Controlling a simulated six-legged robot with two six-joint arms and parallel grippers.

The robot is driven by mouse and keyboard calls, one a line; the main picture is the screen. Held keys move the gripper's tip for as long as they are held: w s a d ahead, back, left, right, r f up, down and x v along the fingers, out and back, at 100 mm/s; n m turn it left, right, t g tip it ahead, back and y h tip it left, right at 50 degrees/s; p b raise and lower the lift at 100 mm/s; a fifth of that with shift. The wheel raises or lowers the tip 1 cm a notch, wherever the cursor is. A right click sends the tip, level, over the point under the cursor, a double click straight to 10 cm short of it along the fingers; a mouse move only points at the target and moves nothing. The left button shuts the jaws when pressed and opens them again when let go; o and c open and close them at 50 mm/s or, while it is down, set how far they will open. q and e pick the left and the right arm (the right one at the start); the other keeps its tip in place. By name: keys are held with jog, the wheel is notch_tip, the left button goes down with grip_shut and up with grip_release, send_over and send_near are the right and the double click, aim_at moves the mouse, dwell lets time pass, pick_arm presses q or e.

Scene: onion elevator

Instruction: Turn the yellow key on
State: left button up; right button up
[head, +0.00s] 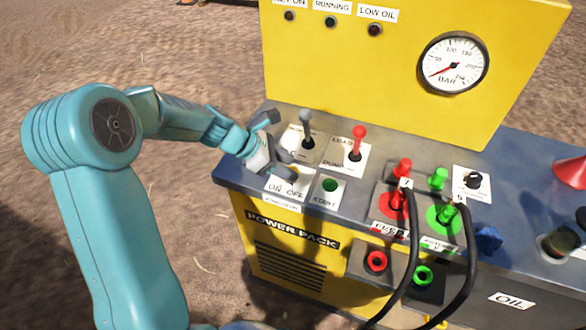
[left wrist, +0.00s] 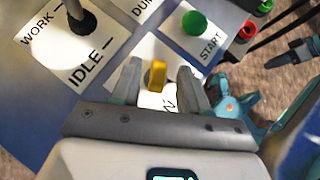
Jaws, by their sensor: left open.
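The yellow key (left wrist: 157,75) stands on its white label plate on the power pack. In the left wrist view it sits between the two fingers of my open left gripper (left wrist: 160,88), with a gap on each side. In the head view my left gripper (head: 282,158) is low over the panel's left end, and its fingers mostly hide the key. The ON OFF plate (head: 284,188) shows just in front of it. The key-on lamp (head: 289,16) looks dark.
A grey-knobbed lever (head: 307,118) and a red-knobbed lever (head: 358,133) stand behind the key. The green start button (head: 330,184) is just right of it. Red and green hose couplings with black hoses (head: 412,250) are further right. A pressure gauge (head: 453,63) is on the yellow back panel.

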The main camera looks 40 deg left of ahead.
pick_arm(q)
jog(key=shift+x, duration=1.3)
grip_shut()
